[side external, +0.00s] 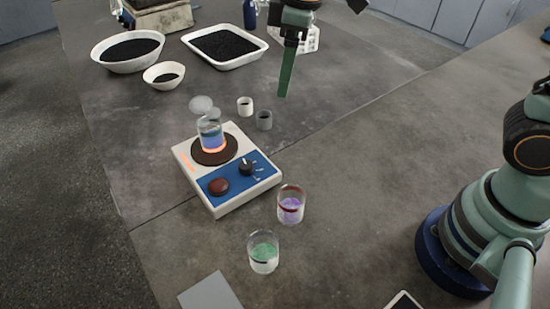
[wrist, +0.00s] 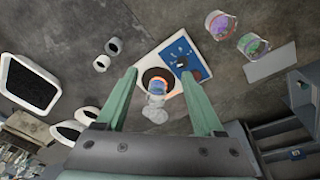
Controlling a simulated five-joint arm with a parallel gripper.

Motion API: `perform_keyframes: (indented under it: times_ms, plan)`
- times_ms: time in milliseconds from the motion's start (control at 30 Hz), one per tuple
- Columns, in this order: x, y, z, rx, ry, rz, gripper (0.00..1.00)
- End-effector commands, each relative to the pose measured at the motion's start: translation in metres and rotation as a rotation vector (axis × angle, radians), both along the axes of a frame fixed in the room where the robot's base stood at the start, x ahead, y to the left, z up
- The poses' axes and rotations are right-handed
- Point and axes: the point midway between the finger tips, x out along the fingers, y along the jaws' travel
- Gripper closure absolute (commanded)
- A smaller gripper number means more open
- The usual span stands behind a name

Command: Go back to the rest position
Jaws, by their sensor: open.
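My gripper (side external: 286,72) is raised above the table, to the right of and beyond the hot plate in the side view. In the wrist view my gripper (wrist: 163,100) shows two green fingers spread apart with nothing held between them. The hot plate device (side external: 226,180) has a white body, a blue panel with a knob and a red-brown button, and a dark round plate. A glass beaker with blue liquid (side external: 211,134) stands upright on the plate, with an orange glow at its base and pale vapour above. The device also shows in the wrist view (wrist: 186,55).
A beaker with purple content (side external: 291,206) and one with green content (side external: 263,253) stand in front of the device. Two small cups (side external: 264,121) stand behind it. White bowls (side external: 128,52) and a tray (side external: 225,47) of black grains lie farther back.

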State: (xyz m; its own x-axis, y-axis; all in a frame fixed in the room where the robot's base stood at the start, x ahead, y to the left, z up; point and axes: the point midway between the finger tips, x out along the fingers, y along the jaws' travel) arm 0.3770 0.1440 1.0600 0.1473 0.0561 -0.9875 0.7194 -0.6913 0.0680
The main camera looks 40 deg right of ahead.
Motion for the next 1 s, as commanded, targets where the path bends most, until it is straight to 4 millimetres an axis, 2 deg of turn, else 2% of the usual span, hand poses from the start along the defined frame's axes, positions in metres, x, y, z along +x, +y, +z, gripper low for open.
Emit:
perform_keyframes:
  times_ms: [33,200,400,500,700,1000]
  plan:
    - [-0.006,-0.017,0.009,0.017,-0.029,-0.068,0.31]
    - [-0.029,-0.063,0.024,0.07,-0.109,-0.292,0.31]
    - [-0.061,-0.109,0.029,0.135,-0.206,-0.543,0.31]
    - [-0.074,-0.125,0.027,0.164,-0.248,-0.647,0.31]
    - [-0.09,-0.142,0.022,0.199,-0.295,-0.767,0.31]
    - [-0.092,-0.144,0.021,0.204,-0.302,-0.786,0.31]
